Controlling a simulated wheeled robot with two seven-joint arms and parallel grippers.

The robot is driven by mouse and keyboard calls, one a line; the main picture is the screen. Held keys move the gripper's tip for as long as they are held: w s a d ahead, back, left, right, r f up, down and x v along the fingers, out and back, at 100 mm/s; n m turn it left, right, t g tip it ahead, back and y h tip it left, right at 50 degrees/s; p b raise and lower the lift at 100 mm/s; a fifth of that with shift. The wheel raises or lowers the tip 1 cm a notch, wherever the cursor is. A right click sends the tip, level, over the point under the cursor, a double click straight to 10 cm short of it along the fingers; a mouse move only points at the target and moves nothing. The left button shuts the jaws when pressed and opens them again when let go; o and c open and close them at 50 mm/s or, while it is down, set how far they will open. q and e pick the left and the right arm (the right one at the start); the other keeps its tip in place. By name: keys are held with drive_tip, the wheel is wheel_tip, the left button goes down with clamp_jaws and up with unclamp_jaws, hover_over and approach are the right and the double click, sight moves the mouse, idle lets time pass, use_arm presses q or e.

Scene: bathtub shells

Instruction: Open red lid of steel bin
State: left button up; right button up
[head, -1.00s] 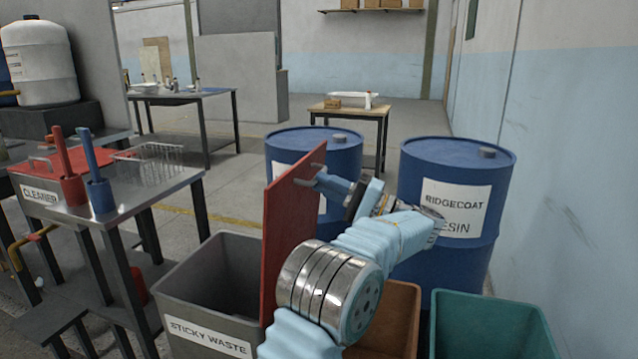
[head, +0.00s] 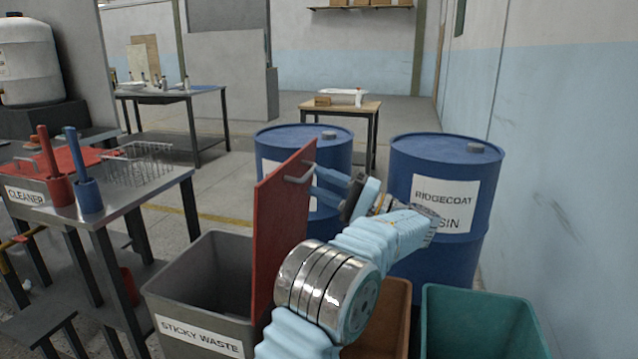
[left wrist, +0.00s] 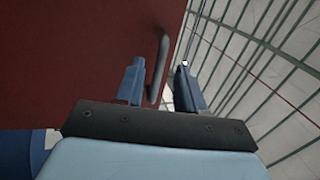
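A red lid (head: 279,225) with a metal bar handle (head: 301,174) stands about upright at the right side of the open grey bin (head: 205,262) labelled STICKY WASTE. My arm hides its lower right part. My left gripper (head: 322,184) is on the handle side, to the right of the lid, with its fingers pointing at it. In the left wrist view the red lid (left wrist: 75,50) fills the left, and the handle (left wrist: 158,70) shows between the two spread fingers of the gripper (left wrist: 160,85), which are not closed on it. My right gripper is out of view.
Two blue drums (head: 445,200) stand behind my arm. A brown bin (head: 393,318) and a green bin (head: 480,322) are at the front right. A steel table (head: 125,200) at left carries a red panel (head: 75,160), red and blue tool holders and a wire rack.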

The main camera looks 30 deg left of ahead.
use_arm(q)
drive_tip(key=v, duration=1.2)
drive_tip(key=shift+d+b, duration=0.3)
drive_tip(key=shift+b, duration=0.1)
drive_tip(key=shift+f, duration=0.15)
